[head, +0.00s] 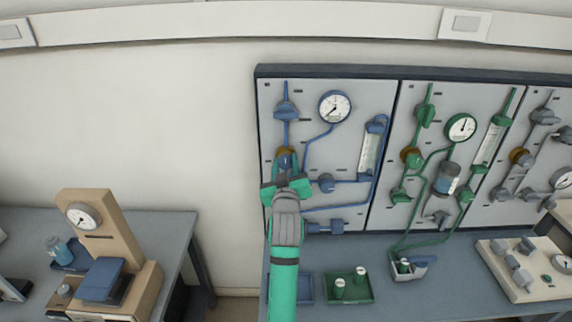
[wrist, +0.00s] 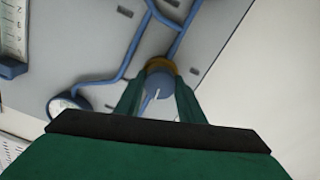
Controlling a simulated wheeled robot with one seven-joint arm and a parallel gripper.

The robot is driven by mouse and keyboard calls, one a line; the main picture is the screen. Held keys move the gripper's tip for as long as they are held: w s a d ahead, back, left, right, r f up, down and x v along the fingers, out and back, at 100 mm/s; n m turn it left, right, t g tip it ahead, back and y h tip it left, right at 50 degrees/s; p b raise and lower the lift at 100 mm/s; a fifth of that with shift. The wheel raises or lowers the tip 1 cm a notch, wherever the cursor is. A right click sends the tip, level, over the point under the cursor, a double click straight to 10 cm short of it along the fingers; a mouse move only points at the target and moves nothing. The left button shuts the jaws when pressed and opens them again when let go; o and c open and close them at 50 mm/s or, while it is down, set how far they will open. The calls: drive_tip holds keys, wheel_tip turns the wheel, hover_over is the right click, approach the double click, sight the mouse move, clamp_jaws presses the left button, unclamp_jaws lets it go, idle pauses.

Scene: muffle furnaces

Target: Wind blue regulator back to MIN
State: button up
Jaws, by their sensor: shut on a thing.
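The blue regulator (head: 285,158) is on the left panel, on the blue pipe line, with a brass-coloured collar behind its knob. In the wrist view the round blue knob (wrist: 159,82) with a pale pointer mark sits between my fingertips. My gripper (head: 286,182) reaches up to it from below in the head view and partly hides it. My gripper (wrist: 158,98) is shut on the knob in the wrist view. The blue line's round gauge (head: 334,106) is up and right of the knob. MIN lettering is too small to read.
A green line panel (head: 436,150) and a grey one (head: 530,150) stand to the right. Blue valves (head: 326,183) and pipes lie close around the knob. Below are a blue tray (head: 305,288) and a green tray (head: 350,287) on the bench. The wall at left is clear.

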drive_tip(key=shift+d+n, duration=0.15)
drive_tip(key=shift+n, duration=0.25)
drive_tip(key=n, duration=0.8)
drive_tip(key=shift+f, duration=0.1)
drive_tip(key=n, duration=0.3)
drive_tip(key=shift+n, duration=0.3)
drive_tip(key=n, duration=0.4)
drive_tip(key=o, duration=1)
drive_tip(key=shift+o, duration=0.2)
